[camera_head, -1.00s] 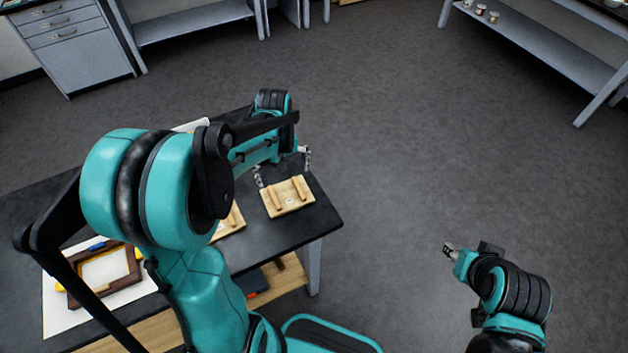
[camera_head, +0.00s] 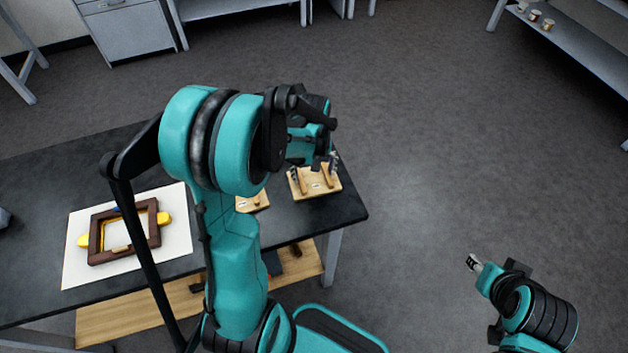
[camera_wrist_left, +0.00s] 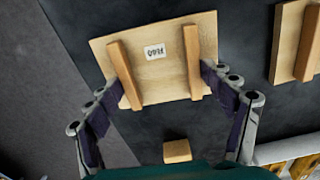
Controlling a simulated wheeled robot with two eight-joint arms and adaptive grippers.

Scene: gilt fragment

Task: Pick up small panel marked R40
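A small pale wooden panel (camera_head: 326,189) with two raised wooden strips lies on the dark table near its right end. In the left wrist view the panel (camera_wrist_left: 164,82) carries a white upside-down label (camera_wrist_left: 154,51), which seems to read R40. My left gripper (camera_head: 326,163) is over the panel's far side. In the wrist view its fingers (camera_wrist_left: 163,80) are spread wide at the panel's two sides, with nothing held; I cannot tell whether they touch it. My right gripper (camera_head: 474,263) is over the floor, away from the table, too small to read.
A second wooden panel (camera_head: 253,202) lies to the left, partly behind my left arm. A small wooden block (camera_wrist_left: 177,151) shows below the panel in the wrist view. A brown frame (camera_head: 96,240) lies on a white sheet (camera_head: 77,270) at the table's left. Floor to the right is clear.

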